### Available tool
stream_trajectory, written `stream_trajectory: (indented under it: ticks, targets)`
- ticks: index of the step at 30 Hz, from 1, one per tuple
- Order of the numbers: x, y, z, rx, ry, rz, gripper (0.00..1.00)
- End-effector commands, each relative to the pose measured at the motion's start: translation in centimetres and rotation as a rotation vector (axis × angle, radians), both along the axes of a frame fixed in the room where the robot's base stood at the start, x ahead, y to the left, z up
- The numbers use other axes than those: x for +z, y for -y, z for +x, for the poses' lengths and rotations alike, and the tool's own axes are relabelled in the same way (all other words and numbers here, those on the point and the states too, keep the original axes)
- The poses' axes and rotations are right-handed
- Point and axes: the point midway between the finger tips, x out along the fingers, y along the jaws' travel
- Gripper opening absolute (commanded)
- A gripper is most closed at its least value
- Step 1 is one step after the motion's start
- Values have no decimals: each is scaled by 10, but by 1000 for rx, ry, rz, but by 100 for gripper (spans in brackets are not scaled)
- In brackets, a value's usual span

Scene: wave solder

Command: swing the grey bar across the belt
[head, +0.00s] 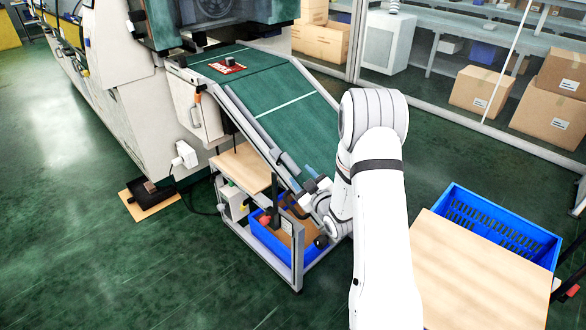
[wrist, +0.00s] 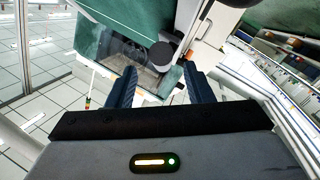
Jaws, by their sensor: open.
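The green belt (head: 285,92) slopes down from the machine towards my arm. A long grey bar (head: 250,122) appears to lie along the belt's left edge, not across it; I cannot clearly separate it from the side rail. My gripper (head: 303,178) is at the lower left edge of the belt, near the bar's lower end, partly hidden by my arm. In the wrist view my gripper (wrist: 161,91) is open, its dark blue fingers apart. A dark round-ended piece (wrist: 161,53) shows beyond and between the fingertips; I cannot tell whether it belongs to the bar.
A red board (head: 227,67) lies on the upper belt. A blue bin (head: 268,236) stands in the frame below the belt. A blue crate (head: 500,226) and a wooden top (head: 470,275) are at the right. Cartons (head: 482,92) stand behind the glass. Floor at the left is mostly clear.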

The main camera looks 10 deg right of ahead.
Motion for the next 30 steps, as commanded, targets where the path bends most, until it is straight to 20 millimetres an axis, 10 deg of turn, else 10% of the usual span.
stream_trajectory:
  ticks: [18, 30]
  targets:
    - [-5, -19, 66, 7, 30, 7, 47]
    - [-5, -21, 74, 6, 28, 6, 46]
